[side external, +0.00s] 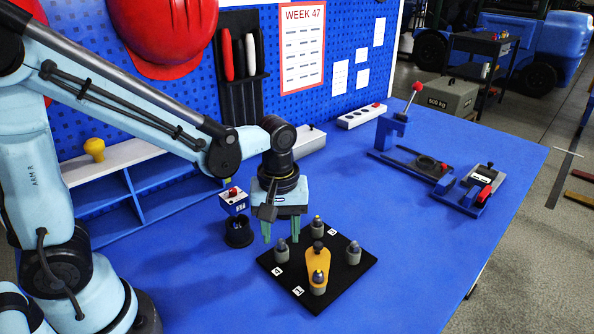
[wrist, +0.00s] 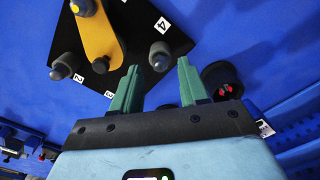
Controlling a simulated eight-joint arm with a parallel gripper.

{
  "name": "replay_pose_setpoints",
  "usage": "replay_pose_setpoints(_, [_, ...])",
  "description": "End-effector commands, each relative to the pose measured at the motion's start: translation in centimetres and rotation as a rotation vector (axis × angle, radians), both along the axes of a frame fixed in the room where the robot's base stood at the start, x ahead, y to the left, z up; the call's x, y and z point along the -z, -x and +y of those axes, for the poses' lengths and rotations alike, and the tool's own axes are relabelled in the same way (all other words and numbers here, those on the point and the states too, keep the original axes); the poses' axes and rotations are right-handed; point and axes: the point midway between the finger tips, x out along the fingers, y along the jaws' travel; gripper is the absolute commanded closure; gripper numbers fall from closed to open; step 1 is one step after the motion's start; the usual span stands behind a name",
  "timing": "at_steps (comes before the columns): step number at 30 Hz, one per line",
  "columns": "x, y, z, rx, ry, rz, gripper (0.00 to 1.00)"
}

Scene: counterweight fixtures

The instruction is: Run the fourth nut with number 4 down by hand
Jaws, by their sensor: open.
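A black square plate (side external: 342,275) carries several grey posts around a yellow lever (side external: 316,262) with a dark centre knob. The post by the number 4 label (side external: 279,271) is the left one (side external: 281,250); its tip looks metallic, and I cannot make out a separate nut. My gripper (side external: 281,239) points down above this post, open and empty. In the wrist view, the number 4 post (wrist: 160,55) shows in the gap between the open fingertips (wrist: 158,68), nearer the right finger. The left finger seems to hide the number 3 post there.
A black cup (side external: 238,234) with red-tipped things inside stands just left of the plate, close to my gripper. Blue fixtures (side external: 392,132) stand at the back right. The blue table right of the plate is clear.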

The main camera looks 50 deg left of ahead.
Motion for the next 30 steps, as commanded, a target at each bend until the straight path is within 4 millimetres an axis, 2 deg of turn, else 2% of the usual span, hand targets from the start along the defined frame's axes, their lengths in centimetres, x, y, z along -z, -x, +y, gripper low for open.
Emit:
replay_pose_setpoints(6, [1.24, 0.02, 0.01, 0.0, 0.0, 0.0, 0.56])
replay_pose_setpoints(16, [1.4, 0.03, 0.01, 0.0, 0.0, 0.0, 0.56])
replay_pose_setpoints(24, [1.38, 0.03, 0.01, 0.0, 0.0, 0.0, 0.98])
replay_pose_setpoints(30, [1.37, 0.03, 0.01, 0.002, 0.0, 0.0, 1.0])
